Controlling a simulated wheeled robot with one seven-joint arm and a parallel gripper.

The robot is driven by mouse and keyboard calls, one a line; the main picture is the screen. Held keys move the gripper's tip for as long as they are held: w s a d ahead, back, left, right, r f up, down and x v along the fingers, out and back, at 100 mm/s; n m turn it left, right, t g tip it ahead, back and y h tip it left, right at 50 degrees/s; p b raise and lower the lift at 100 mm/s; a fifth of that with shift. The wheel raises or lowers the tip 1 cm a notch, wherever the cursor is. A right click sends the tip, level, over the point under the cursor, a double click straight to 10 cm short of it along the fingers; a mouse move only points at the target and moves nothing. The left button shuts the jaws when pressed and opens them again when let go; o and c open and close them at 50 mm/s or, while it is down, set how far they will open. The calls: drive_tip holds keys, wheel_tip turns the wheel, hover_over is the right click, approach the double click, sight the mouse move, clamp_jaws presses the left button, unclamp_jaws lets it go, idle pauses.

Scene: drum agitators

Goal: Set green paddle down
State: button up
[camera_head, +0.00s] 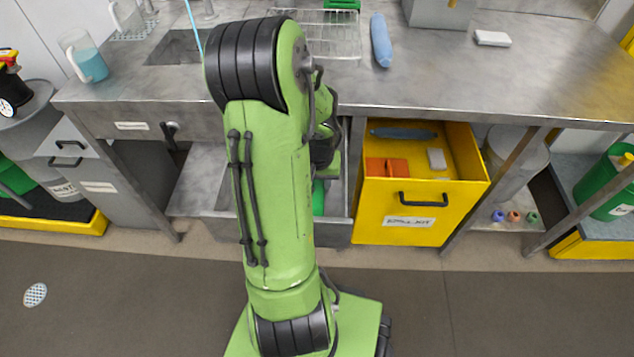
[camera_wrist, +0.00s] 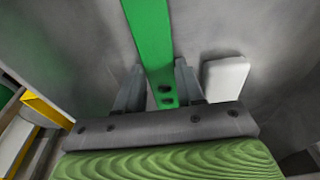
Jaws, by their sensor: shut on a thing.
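The green paddle (camera_wrist: 150,40) is a long flat green bar with dark holes near its close end. It sits between the two grey fingers of my gripper (camera_wrist: 158,78), which is shut on it. The paddle runs away from the fingers over a grey metal surface. In the head view my arm hides the gripper. A green piece (camera_head: 318,198), probably the paddle, shows in the open grey drawer (camera_head: 338,222) under the counter. I cannot tell whether the paddle touches the drawer floor.
A white block (camera_wrist: 225,78) lies close right of the fingers. The open yellow drawer (camera_head: 455,200) stands right of the grey one, holding an orange box (camera_head: 386,167). On the steel counter (camera_head: 470,85) are a wire rack (camera_head: 335,40) and a blue roll (camera_head: 380,40).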

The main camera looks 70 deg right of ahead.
sight(317, 193)
drive_tip(key=o, duration=1)
drive_tip(key=shift+o, duration=0.2)
drive_tip(key=shift+r, duration=0.1)
wheel_tip(317, 193, up, 12)
drive_tip(key=a+p, duration=0.1)
drive_tip(key=p, duration=0.3)
drive_tip(key=shift+s+a, duration=0.25)
drive_tip(key=shift+a, duration=0.15)
